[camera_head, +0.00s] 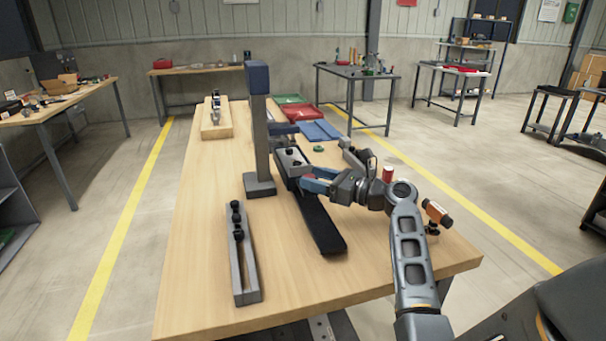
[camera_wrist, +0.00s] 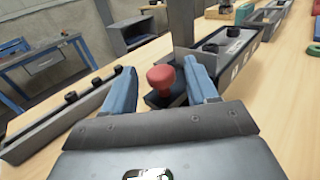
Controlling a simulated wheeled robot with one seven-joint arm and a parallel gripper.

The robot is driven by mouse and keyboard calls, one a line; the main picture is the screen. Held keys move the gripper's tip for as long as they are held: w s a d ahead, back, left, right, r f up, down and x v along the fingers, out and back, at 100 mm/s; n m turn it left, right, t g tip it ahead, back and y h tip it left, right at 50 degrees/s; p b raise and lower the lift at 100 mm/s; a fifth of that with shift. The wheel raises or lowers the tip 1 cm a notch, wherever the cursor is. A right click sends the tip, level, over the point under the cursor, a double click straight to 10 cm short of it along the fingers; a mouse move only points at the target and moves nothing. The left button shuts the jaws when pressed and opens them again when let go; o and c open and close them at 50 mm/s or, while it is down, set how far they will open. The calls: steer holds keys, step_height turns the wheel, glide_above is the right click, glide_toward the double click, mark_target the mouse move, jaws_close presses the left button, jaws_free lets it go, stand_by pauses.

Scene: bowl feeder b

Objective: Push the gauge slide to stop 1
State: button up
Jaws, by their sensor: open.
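My gripper (camera_head: 308,179) has its blue fingers apart. In the wrist view my gripper (camera_wrist: 158,66) has a red knob (camera_wrist: 160,78) between its fingers; I cannot tell whether they touch it. The knob stands at the near end of a dark grey rail fixture (camera_wrist: 236,62), whose side has small pale marks too blurred to read. A grey block with black knobs (camera_wrist: 226,36) sits on this fixture. The head view shows the fixture (camera_head: 284,178) beside the tall post, partly hidden by my gripper. I cannot tell for certain which part is the gauge slide.
A tall grey post with a blue top (camera_head: 259,135) stands close left of the fixture. A separate grey bar with black knobs (camera_head: 243,262) lies at front left. A long black strip (camera_head: 322,228) lies in front. Red, green and blue trays are behind. Bare wood lies front right.

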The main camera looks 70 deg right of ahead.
steer(key=shift+w+d, duration=0.15)
steer(key=shift+w, duration=1.85)
steer(key=shift+c, duration=0.3)
jaws_close()
